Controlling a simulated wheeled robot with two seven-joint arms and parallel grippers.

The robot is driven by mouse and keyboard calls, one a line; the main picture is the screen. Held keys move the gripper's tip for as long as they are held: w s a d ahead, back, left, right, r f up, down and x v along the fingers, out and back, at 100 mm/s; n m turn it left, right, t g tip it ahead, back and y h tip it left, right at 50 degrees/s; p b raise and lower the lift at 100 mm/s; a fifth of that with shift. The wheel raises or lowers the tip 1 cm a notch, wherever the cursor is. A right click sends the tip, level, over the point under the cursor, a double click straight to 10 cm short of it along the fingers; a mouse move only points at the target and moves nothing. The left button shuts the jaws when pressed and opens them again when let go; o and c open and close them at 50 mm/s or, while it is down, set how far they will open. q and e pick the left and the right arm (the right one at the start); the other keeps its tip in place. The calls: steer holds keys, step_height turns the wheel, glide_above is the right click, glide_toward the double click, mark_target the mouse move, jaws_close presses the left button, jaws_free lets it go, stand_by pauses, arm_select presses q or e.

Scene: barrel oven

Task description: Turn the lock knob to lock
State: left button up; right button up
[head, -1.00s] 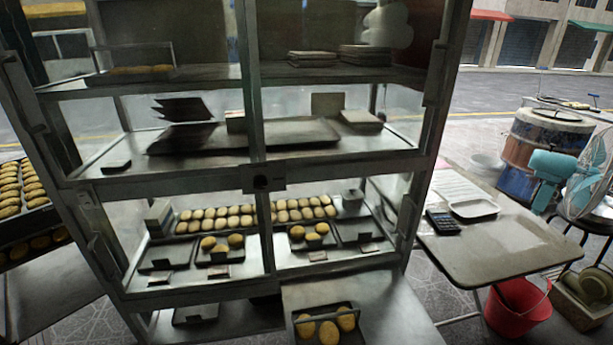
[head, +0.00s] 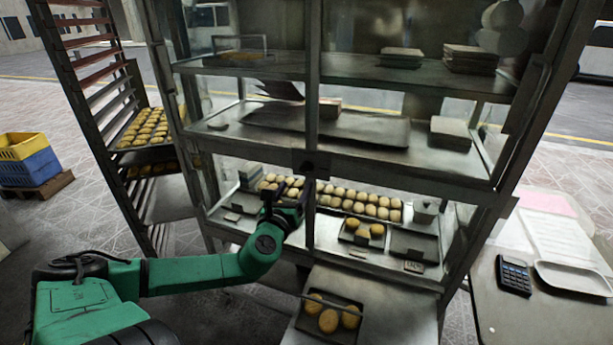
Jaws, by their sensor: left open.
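A dark lock block (head: 312,163) sits at the middle of the glass cabinet (head: 395,168), where the central upright meets the crossbar. The knob on it is too small and dark for me to tell its turn. My green left arm reaches in from the left. My left gripper (head: 292,186) is open in front of the lower left glass door, just below and left of the lock block. It looks apart from the block, though the depth is hard to judge. My right gripper is out of view.
Rows of buns (head: 335,198) sit behind the lower doors. A bun tray (head: 329,318) rests on a low metal surface in front. A table with a calculator (head: 514,275) stands at the right. A rack (head: 100,95) stands at the left, with crates (head: 28,160) beyond.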

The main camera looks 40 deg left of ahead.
mark_target(305, 172)
arm_select(q)
steer(key=w, duration=0.2)
steer(key=shift+w+a+r+b, duration=0.1)
steer(key=shift+w+a+b, duration=0.05)
steer(key=shift+w+b, duration=0.15)
steer(key=x, duration=0.4)
steer(key=shift+w+a, duration=0.2)
steer(key=shift+a, duration=0.25)
steer(key=shift+w, duration=0.5)
jaws_close()
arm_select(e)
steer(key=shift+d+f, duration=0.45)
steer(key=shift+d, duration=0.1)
